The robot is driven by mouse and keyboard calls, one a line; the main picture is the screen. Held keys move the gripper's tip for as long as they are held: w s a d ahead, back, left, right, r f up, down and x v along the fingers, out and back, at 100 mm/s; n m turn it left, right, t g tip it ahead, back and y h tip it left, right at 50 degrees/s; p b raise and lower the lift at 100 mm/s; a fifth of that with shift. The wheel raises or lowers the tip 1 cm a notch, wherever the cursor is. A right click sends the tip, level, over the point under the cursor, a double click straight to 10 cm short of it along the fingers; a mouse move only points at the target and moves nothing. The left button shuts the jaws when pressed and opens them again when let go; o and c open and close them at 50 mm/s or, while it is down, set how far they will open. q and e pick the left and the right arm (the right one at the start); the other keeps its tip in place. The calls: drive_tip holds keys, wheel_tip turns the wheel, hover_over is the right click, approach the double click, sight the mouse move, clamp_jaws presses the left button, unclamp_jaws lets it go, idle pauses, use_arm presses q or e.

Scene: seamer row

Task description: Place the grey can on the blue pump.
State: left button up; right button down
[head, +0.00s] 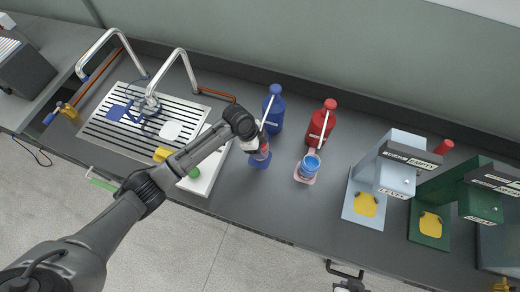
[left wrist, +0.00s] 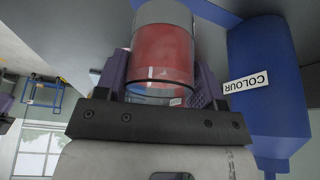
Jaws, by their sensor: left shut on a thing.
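My left gripper (head: 257,146) is shut on a can (head: 264,147). In the left wrist view the can (left wrist: 163,50) has a grey end and a red, glossy middle, between the purple fingers (left wrist: 160,85). In the head view it is just above or on the blue pad (head: 260,163) in front of the blue pump (head: 273,110); I cannot tell whether it touches. The blue pump, labelled COLOUR, stands right beside the gripper in the left wrist view (left wrist: 265,85). A dark part at the bottom edge may be my right gripper (head: 346,272); its jaws are unclear.
A red pump (head: 321,122) stands to the right with a blue can (head: 311,164) on its pink pad (head: 304,180). Further right are a light blue machine (head: 395,165) and a green machine (head: 455,200). A sink drainer (head: 115,135) and white tray (head: 207,180) lie left.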

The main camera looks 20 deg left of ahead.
use_arm(q)
drive_tip(key=shift+f, duration=1.7)
drive_tip(key=shift+w+f, duration=0.1)
drive_tip(key=o, duration=0.6)
drive_tip(key=shift+f, duration=0.1)
drive_tip(key=shift+c, duration=0.2)
drive_tip(key=o, duration=0.5)
drive_tip(key=p+v, duration=0.1)
drive_tip(key=v, duration=1.1)
drive_tip(key=shift+r, duration=0.2)
